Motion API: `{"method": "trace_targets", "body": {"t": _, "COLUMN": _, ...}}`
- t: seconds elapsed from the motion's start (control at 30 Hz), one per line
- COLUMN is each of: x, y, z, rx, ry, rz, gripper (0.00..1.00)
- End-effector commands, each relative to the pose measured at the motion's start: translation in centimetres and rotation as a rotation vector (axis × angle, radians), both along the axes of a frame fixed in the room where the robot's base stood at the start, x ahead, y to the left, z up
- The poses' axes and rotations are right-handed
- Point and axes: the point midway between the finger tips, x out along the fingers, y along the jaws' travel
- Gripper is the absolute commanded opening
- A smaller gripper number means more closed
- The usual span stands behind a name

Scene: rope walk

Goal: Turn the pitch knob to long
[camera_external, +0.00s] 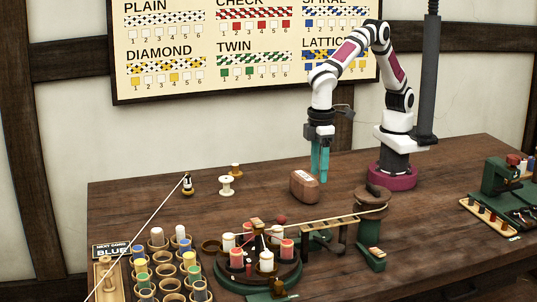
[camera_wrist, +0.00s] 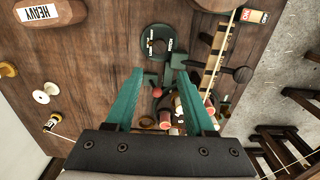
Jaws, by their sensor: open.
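In the wrist view a round green dial (camera_wrist: 158,28) with small pale labels lies beyond my fingertips. It looks like the pitch knob, but the labels are too small to read and its setting cannot be told. In the external view I cannot pick it out surely; it may be partly hidden by the wooden rail. My gripper (camera_external: 320,178) points down over the table, open and empty, its teal fingers well apart. It also shows in the wrist view (camera_wrist: 160,92), apart from the dial.
A brown block (camera_external: 304,187) labelled HEAVY stands close below my gripper. The stepped rail (camera_external: 330,226) carries a rope to the drum (camera_external: 371,203). The bobbin carousel (camera_external: 258,284) is at front. A white spool (camera_external: 227,185) sits further left. Bare table surrounds the block.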

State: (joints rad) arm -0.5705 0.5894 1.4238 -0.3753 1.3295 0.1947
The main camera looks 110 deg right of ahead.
Motion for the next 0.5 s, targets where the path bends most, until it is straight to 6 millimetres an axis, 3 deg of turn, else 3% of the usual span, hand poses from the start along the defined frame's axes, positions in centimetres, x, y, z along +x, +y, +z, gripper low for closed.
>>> {"method": "trace_targets", "body": {"t": 0.3, "x": -0.2, "y": -0.2, "z": -9.2, "rx": -0.002, "ry": 0.006, "rz": -0.003, "gripper": 0.54}}
{"method": "trace_targets", "body": {"t": 0.5, "x": -0.1, "y": -0.2, "z": -13.1, "rx": 0.001, "ry": 0.003, "rz": -0.004, "gripper": 0.54}}
